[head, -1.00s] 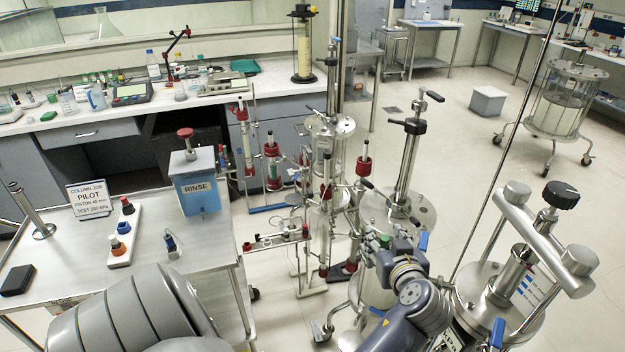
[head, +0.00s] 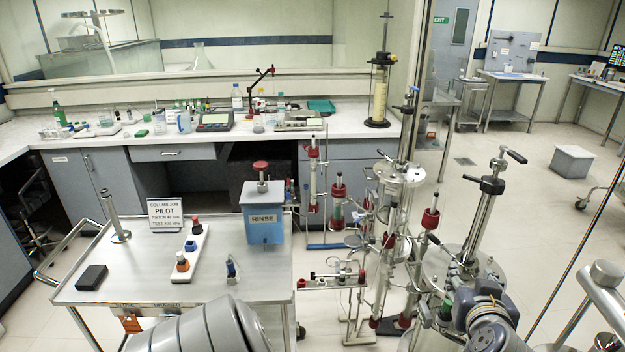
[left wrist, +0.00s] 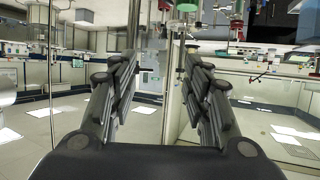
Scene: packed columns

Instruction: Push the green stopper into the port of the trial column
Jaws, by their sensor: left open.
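My left gripper (head: 432,314) is in the lower right of the head view, beside the steel columns. In the left wrist view its fingers (left wrist: 158,75) are spread wide with nothing between them. A small green piece (head: 446,307) shows right by the gripper in the head view. It may be the green stopper, but I cannot tell whether it sits in a port. A steel column with a black valve handle (head: 492,185) stands just behind the gripper. No readable label shows which column is the trial one, and my wrist hides its lower part. My right gripper is not seen.
Slim glass columns with red fittings (head: 338,190) crowd the middle. Open floor lies at right.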

